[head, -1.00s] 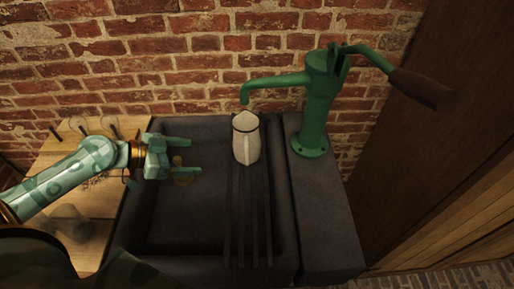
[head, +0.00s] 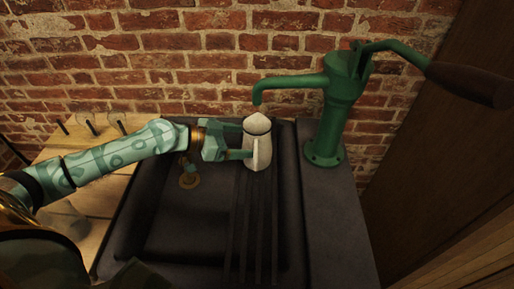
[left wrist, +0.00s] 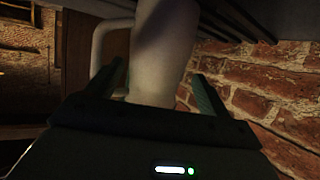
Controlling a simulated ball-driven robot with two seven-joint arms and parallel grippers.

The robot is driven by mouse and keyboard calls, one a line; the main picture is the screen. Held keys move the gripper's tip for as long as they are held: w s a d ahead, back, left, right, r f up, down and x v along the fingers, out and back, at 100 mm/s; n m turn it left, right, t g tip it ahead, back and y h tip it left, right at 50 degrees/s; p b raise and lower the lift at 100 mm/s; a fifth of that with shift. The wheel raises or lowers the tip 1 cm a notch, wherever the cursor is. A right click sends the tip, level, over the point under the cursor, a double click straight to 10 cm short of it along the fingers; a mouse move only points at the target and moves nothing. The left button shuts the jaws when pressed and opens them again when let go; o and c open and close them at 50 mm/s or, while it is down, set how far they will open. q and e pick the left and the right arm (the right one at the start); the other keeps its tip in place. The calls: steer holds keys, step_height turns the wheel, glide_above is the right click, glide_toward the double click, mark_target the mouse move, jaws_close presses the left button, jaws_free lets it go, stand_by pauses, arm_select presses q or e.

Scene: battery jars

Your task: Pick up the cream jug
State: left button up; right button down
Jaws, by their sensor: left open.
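The cream jug (head: 259,146) stands upright in the dark sink, under the green pump's spout, in the head view. Its handle faces the front. My left gripper (head: 236,141) is open at the jug's left side, its fingers reaching toward the jug, the nearer one close to the handle. In the left wrist view the jug's pale body (left wrist: 163,50) lies between the two open fingers of the left gripper (left wrist: 165,88), with the handle (left wrist: 101,50) on the left. I cannot tell whether a finger touches it. My right gripper is not in view.
The green pump (head: 338,110) stands on the sink's right ledge, its spout above the jug. Glass jars (head: 118,123) stand on the wooden table at left. A brick wall (head: 220,60) closes the back.

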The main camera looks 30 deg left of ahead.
mark_target(256, 130)
arm_select(q)
steer(key=x, duration=0.4)
steer(key=shift+d+r+p, duration=0.2)
steer(key=shift+r+p, duration=0.1)
steer(key=shift+w+d+f, duration=0.2)
steer(key=shift+w+f, duration=0.05)
steer(key=shift+w, duration=0.05)
steer(key=shift+r, duration=0.1)
steer(key=c, duration=1.2)
steer(key=shift+r, duration=0.2)
steer(key=shift+c, duration=0.2)
steer(key=shift+r+p, duration=0.55)
steer(key=shift+r, duration=1)
steer(key=s+a+b, duration=0.1)
steer(key=s+a, duration=0.1)
steer(key=s, duration=0.1)
steer(key=s+a+b, duration=0.1)
steer(key=s+a, duration=0.2)
steer(key=shift+a+f, duration=0.15)
steer(key=shift+f, duration=0.05)
steer(key=s+a+p, duration=0.2)
steer(key=s+a, duration=0.4)
steer(key=s, duration=0.1)
steer(key=shift+s+a+r, duration=0.2)
steer(key=shift+a, duration=0.2)
